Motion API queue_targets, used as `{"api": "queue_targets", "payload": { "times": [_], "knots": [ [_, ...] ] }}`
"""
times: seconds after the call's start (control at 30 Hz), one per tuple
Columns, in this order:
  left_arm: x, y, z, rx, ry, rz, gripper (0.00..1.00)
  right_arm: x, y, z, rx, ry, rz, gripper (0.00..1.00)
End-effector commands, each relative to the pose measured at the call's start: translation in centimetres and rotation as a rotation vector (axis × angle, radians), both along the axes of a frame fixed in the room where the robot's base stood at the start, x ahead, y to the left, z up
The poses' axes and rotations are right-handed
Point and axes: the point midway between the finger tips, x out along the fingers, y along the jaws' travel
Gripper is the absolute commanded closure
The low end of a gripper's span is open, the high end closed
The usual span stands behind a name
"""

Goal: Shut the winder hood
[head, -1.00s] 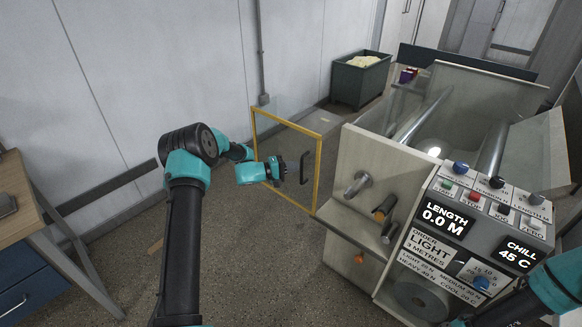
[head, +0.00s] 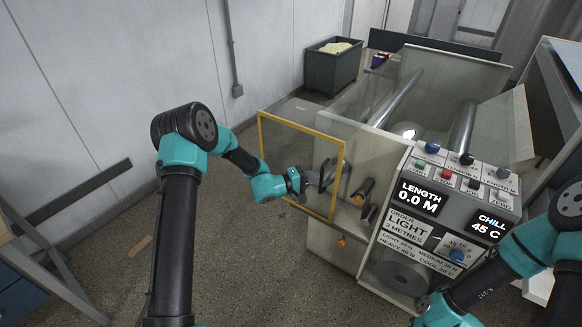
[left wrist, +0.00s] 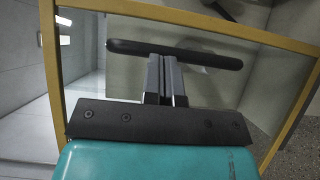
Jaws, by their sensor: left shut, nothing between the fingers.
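The winder hood (head: 300,130) is a clear panel in a yellow frame, standing upright at the left of the machine's front. Its right part overlaps the machine face and a spindle in the head view. My left gripper (head: 318,180) is at the hood's dark bar handle (head: 331,172), its fingers shut and empty. In the left wrist view the fingertips (left wrist: 166,62) reach the handle bar (left wrist: 175,53) near its middle; I cannot tell whether they touch. The yellow frame (left wrist: 51,70) surrounds them there. My right arm shows at lower right; its fingers are out of sight.
The machine's control panel (head: 408,238) with knobs and displays stands right of the hood. Rollers (head: 397,98) lie behind it. A dark bin (head: 318,72) stands at the back by the wall.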

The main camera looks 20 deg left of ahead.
Motion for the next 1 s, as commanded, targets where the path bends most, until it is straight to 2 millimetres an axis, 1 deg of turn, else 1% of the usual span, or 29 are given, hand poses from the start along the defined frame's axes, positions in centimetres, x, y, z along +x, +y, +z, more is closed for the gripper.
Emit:
{"api": "queue_targets", "payload": {
  "times": [0.03, 0.2, 0.3, 0.4, 0.5, 0.6, 0.7, 1.0],
  "knots": [
    [-0.5, -2.1, 0.0, -0.002, 0.002, -0.006, 1.0, 0.0, 0.0, 0.0, 0.0, 0.0, 0.0, 1.0],
    [-2.0, -7.7, 0.0, -0.002, 0.002, -0.005, 1.0, 0.0, 0.0, 0.0, 0.0, 0.0, 0.0, 1.0],
    [-2.8, -10.6, 0.0, -0.001, 0.002, -0.005, 1.0, 0.0, 0.0, 0.0, 0.0, 0.0, 0.0, 1.0],
    [-3.4, -13.0, 0.0, -0.001, 0.0, -0.003, 1.0, 0.0, 0.0, 0.0, 0.0, 0.0, 0.0, 1.0],
    [-3.8, -14.7, 0.1, -0.001, -0.001, -0.002, 1.0, 0.0, 0.0, 0.0, 0.0, 0.0, 0.0, 1.0],
    [-4.0, -15.8, 0.0, -0.002, -0.001, 0.0, 1.0, 0.0, 0.0, 0.0, 0.0, 0.0, 0.0, 1.0],
    [-4.2, -16.4, 0.0, -0.001, -0.002, 0.0, 1.0, 0.0, 0.0, 0.0, 0.0, 0.0, 0.0, 1.0],
    [-4.3, -16.8, 0.0, -0.001, -0.002, -0.002, 1.0, 0.0, 0.0, 0.0, 0.0, 0.0, 0.0, 1.0]
  ]
}}
